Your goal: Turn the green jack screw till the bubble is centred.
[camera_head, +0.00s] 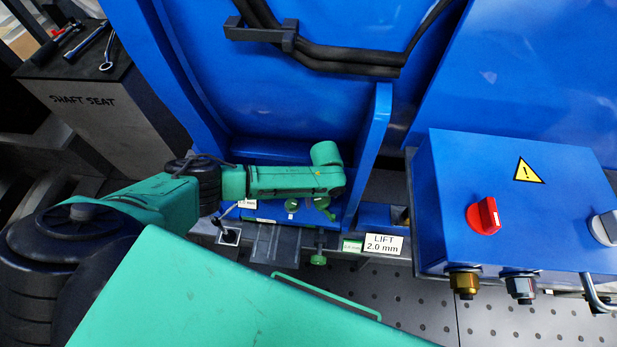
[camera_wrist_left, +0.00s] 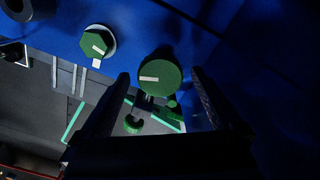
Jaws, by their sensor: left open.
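A round green knob with a white mark, which looks like the jack screw (camera_wrist_left: 160,76), sits between my fingers in the left wrist view. My left gripper (camera_wrist_left: 160,80) is open, with one dark finger on each side of the knob and a gap to it. I cannot tell how far down the fingers reach. In the head view my left wrist hangs over the blue motor foot and hides most of the fingers. A green hex bolt head (camera_wrist_left: 97,42) with a white mark stands beside the knob. I cannot make out the bubble. My right gripper is not in view.
Another green knob (camera_head: 318,260) is below the foot, beside a "LIFT 2.0 mm" label (camera_head: 383,245). A blue control box (camera_head: 515,215) with a red switch is at right. Blue motor walls (camera_head: 376,150) rise close to my wrist. Tools lie on a "SHAFT SEAT" stand (camera_head: 85,105).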

